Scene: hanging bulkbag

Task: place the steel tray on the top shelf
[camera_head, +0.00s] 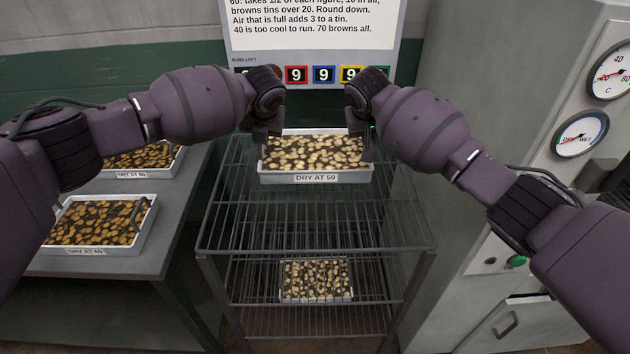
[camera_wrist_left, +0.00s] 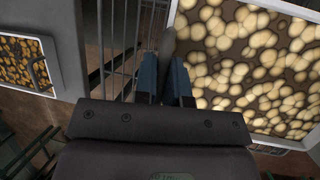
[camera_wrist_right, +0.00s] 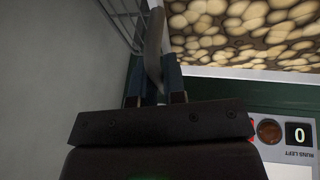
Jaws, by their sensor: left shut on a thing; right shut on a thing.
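The steel tray (camera_head: 316,178), labelled "DRY AT 50" and filled with pale round slices, is over the back part of the wire rack's top shelf (camera_head: 310,220). I cannot tell whether it rests on the wires or hangs just above them. My left gripper (camera_head: 266,138) is shut on the tray's left handle, which shows between the fingers in the left wrist view (camera_wrist_left: 168,50). My right gripper (camera_head: 366,142) is shut on the right handle, seen in the right wrist view (camera_wrist_right: 154,50). The tray looks about level.
Another filled tray (camera_head: 316,298) sits on a lower shelf. Two more trays, (camera_head: 132,174) and (camera_head: 94,250), stand on the grey table at left. A grey cabinet (camera_head: 470,110) with dials stands close at right. A sign (camera_head: 310,45) is behind. The top shelf's front is clear.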

